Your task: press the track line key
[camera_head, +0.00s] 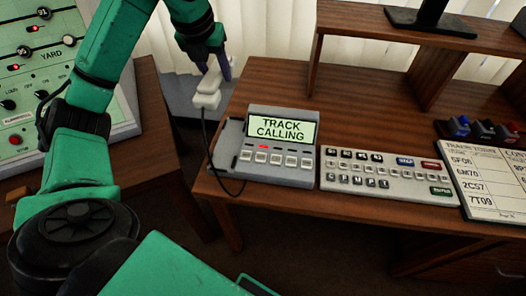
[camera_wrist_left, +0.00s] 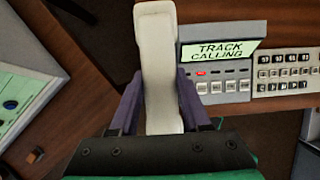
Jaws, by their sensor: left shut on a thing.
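The grey phone console (camera_head: 268,175) stands on the desk, its screen (camera_head: 281,128) reading "TRACK CALLING". A red light (camera_head: 263,147) glows above a row of pale keys (camera_head: 276,159); their labels are too small to read, so I cannot tell which is the track line key. The console also shows in the left wrist view (camera_wrist_left: 222,97). My left gripper (camera_head: 215,77) is shut on the cream handset (camera_head: 207,97), raised behind and left of the console, apart from the keys. In the left wrist view the handset (camera_wrist_left: 157,60) lies between the purple fingers (camera_wrist_left: 160,108). My right gripper is not in view.
A dark cord (camera_head: 205,145) hangs from the handset beside the console. A button panel (camera_head: 385,178) adjoins the console on the right, then a train list board (camera_head: 482,180). A wooden shelf (camera_head: 395,24) stands behind. A yard panel (camera_head: 60,70) is at the left.

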